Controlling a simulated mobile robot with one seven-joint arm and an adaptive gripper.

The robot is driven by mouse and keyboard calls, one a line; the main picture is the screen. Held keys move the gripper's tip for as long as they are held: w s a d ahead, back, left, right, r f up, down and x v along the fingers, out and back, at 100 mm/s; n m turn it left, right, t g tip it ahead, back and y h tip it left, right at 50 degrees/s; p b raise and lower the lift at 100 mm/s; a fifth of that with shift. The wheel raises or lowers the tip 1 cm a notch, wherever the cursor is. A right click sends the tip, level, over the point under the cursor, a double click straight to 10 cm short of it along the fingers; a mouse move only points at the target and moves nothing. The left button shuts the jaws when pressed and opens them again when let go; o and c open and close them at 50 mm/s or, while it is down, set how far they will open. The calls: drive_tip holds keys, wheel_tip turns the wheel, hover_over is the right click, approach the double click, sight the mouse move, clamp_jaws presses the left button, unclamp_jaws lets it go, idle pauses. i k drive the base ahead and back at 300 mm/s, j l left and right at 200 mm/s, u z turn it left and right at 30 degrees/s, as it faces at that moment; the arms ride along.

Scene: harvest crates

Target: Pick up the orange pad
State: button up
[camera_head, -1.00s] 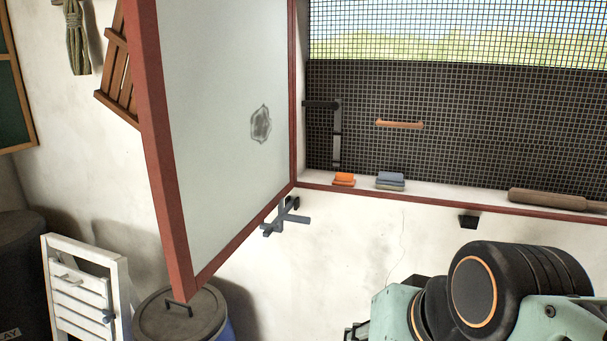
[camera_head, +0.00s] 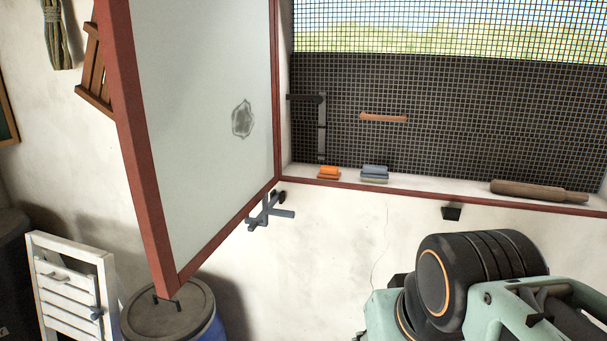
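The orange pad (camera_head: 329,173) lies on the window sill (camera_head: 408,183), near its left end, close to the open window pane's hinge edge. It looks like a small block with a darker lower layer. A blue-grey pad (camera_head: 374,173) lies just to its right, apart from it. My arm shows at the bottom right, below the sill and well away from the pad. My gripper's fingers cannot be made out in this view.
The red-framed pane (camera_head: 208,130) swings out at the left of the sill. A rolling pin (camera_head: 538,191) lies on the sill's right part. A dark mesh (camera_head: 450,120) backs the sill. A lidded blue barrel (camera_head: 168,311) and white folding chair (camera_head: 72,290) stand lower left.

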sight(325, 173)
drive_tip(key=i+z, duration=0.25)
drive_tip(key=i, duration=0.15)
drive_tip(key=i+j+z, duration=0.3)
drive_tip(key=i, duration=0.15)
drive_tip(key=i+j+z, duration=0.1)
drive_tip(key=i+z, duration=0.15)
drive_tip(key=i, duration=0.15)
drive_tip(key=z, duration=0.9)
drive_tip(key=i+j+u, duration=0.4)
drive_tip(key=j+u, duration=0.2)
